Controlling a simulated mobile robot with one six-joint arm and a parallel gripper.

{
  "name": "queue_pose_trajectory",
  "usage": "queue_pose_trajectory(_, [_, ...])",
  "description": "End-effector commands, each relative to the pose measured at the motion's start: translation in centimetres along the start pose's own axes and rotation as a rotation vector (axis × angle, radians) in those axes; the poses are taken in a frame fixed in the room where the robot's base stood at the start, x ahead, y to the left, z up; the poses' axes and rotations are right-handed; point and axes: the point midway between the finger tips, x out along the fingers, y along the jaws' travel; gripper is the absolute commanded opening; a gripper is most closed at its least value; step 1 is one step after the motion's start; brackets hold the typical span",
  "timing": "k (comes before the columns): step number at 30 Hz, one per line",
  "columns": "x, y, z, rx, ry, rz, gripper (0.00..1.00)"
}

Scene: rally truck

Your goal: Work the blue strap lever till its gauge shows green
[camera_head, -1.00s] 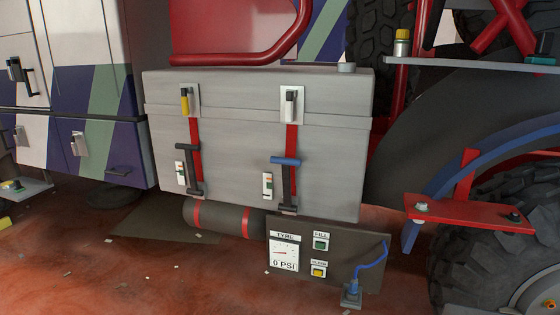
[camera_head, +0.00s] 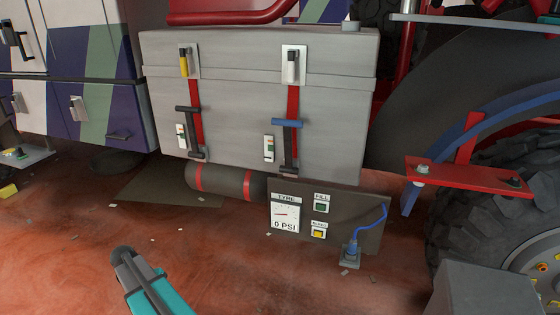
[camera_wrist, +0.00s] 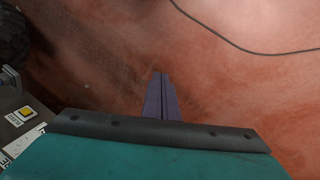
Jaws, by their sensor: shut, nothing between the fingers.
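The blue strap lever (camera_head: 287,123) has a blue crossbar handle on a dark arm. It sits on the right red strap (camera_head: 292,95) on the front of the grey box. Its small white gauge (camera_head: 269,148) stands just left of it, with coloured marks including green and red. The gauge's reading is too small to tell. My gripper (camera_wrist: 161,76) shows in the wrist view with its two purple fingers together, empty, above the reddish floor. The lever is not in the wrist view. In the head view, part of my teal arm shows at the lower left, apart from the lever.
The left strap has a black lever (camera_head: 187,109) and its own gauge (camera_head: 181,136). Below the box are a dark cylinder (camera_head: 222,182) and a tyre panel (camera_head: 345,218) with a blue hose (camera_head: 372,225). A red bracket (camera_head: 470,177) and big wheel stand right. The floor in front is open.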

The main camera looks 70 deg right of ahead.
Motion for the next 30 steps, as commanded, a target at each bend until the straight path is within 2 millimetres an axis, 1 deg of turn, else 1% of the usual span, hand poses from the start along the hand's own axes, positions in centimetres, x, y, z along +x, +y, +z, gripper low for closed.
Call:
queue_pose_trajectory(1, [-1.3,0.6,-2.2,0.056,0.015,-0.004,0.00])
queue_pose_trajectory(3, [-3.0,1.8,-4.6,0.132,0.032,-0.003,0.00])
queue_pose_trajectory(8, [-6.9,5.0,-9.9,0.309,0.071,-0.003,0.00])
queue_pose_trajectory(9, [-7.9,5.9,-11.2,0.353,0.081,-0.004,0.00])
queue_pose_trajectory(11, [-9.4,7.3,-13.0,0.420,0.096,-0.005,0.00])
queue_pose_trajectory(12, [-10.4,8.4,-14.2,0.465,0.106,-0.005,0.00])
queue_pose_trajectory(14, [-12.0,10.0,-15.9,0.533,0.120,-0.005,0.00])
queue_pose_trajectory(15, [-13.1,11.2,-17.1,0.578,0.130,-0.006,0.00])
queue_pose_trajectory(17, [-14.7,12.9,-18.7,0.647,0.146,-0.007,0.00])
queue_pose_trajectory(18, [-15.8,14.2,-19.7,0.693,0.155,-0.007,0.00])
queue_pose_trajectory(20, [-17.4,16.1,-21.1,0.762,0.169,-0.008,0.00])
queue_pose_trajectory(21, [-18.6,17.5,-22.1,0.808,0.181,-0.009,0.00])
queue_pose_trajectory(23, [-20.2,19.5,-23.4,0.878,0.195,-0.010,0.00])
queue_pose_trajectory(26, [-23.0,23.2,-25.4,0.995,0.221,-0.012,0.00])
queue_pose_trajectory(27, [-24.2,24.6,-26.1,1.041,0.231,-0.014,0.00])
queue_pose_trajectory(29, [-25.9,26.9,-27.0,1.112,0.246,-0.015,0.00])
queue_pose_trajectory(30, [-27.1,28.5,-27.6,1.159,0.257,-0.016,0.00])
